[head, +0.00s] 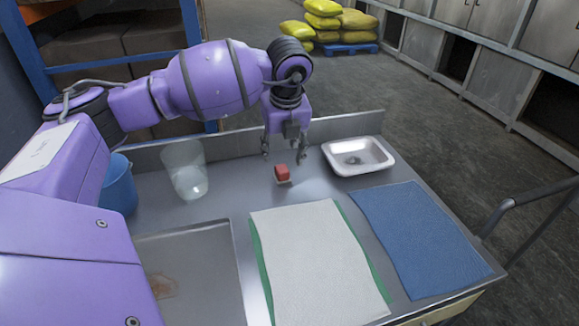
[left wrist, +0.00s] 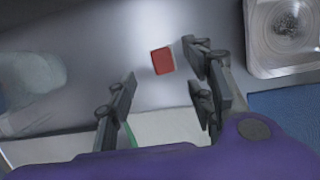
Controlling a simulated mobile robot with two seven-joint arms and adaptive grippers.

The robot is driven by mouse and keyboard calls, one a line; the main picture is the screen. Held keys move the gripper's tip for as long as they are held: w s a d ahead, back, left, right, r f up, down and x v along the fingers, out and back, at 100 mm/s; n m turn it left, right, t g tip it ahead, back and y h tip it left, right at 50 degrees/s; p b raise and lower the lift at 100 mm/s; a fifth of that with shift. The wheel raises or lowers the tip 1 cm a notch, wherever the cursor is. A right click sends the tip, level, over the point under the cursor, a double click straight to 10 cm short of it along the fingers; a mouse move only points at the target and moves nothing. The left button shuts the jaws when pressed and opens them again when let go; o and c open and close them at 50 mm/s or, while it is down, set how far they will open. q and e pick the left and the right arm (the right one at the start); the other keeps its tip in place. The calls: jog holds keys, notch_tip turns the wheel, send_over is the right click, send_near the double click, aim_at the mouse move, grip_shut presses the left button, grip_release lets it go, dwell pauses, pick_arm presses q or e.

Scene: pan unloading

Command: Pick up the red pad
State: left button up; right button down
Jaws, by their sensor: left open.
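The red pad (head: 282,171) is a small red block with a paler edge at its bottom. It lies on the metal table (head: 229,184) between the clear container and the white tray. My left gripper (head: 284,153) points down above and behind the pad, open and empty. In the left wrist view the red pad (left wrist: 162,61) shows beyond the open fingers of my left gripper (left wrist: 160,84), nearer the right-hand fingers. I cannot tell the exact height gap. My right gripper is not in view.
A white tray (head: 337,164) stands right of the pad, and a clear container (head: 185,170) stands left. A blue bucket (head: 119,187) is farther left. A pale cloth (head: 315,260), a blue cloth (head: 419,235) and a metal pan (head: 195,237) lie nearer. The table has a raised back edge.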

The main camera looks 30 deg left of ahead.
aim_at(282, 169)
pick_arm(q)
jog(key=x, duration=0.7)
jog(key=shift+s+d+f+p, duration=0.1)
jog(key=shift+d+f+p, duration=0.2)
jog(key=shift+p, duration=0.1)
jog(key=shift+c, duration=0.5)
jog(key=c, duration=1)
jog(key=shift+r, duration=0.15)
jog(key=shift+r, duration=0.6)
jog(key=s+d+r, duration=0.6)
jog(key=s+r, duration=0.5)
jog(key=s, duration=0.1)
jog(key=shift+s+r+b, duration=0.3)
jog(key=shift+s+b, duration=0.05)
jog(key=shift+b, duration=0.1)
